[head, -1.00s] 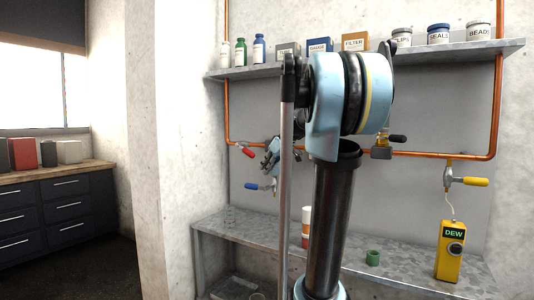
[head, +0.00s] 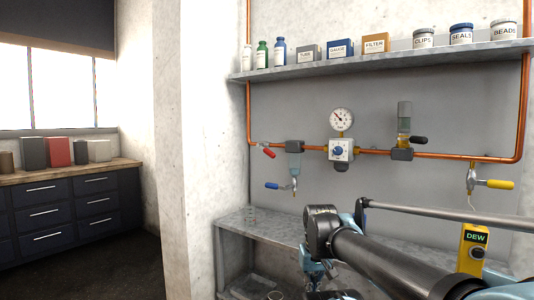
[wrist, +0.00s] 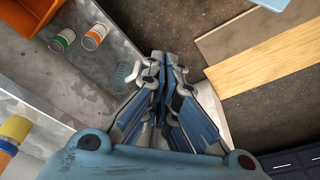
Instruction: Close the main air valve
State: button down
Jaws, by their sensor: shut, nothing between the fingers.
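Several valve handles show along the copper pipe in the head view. A red-handled valve (head: 268,152) sits at the far left, its handle slanting down to the right. A blue handle (head: 273,185) hangs below the filter unit (head: 294,147). A black handle (head: 419,140) is right of the gauge, and a yellow handle (head: 500,184) is at the far right. I cannot tell which is the main air valve. My gripper (head: 316,274) is low, by the bench's front, below and apart from the valves. In the wrist view my gripper (wrist: 163,60) is shut and empty.
A pressure gauge (head: 341,119) stands above a regulator (head: 341,150). A yellow DEW meter (head: 474,247) stands on the grey bench (head: 236,224). A shelf (head: 300,72) with bottles, boxes and tins runs above. Two cans (wrist: 78,39) show in the wrist view.

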aim_at(269, 152)
jog(key=k, duration=1.15)
jog(key=u, duration=0.5)
jog(key=i, duration=1.7)
jog(key=z, duration=0.6)
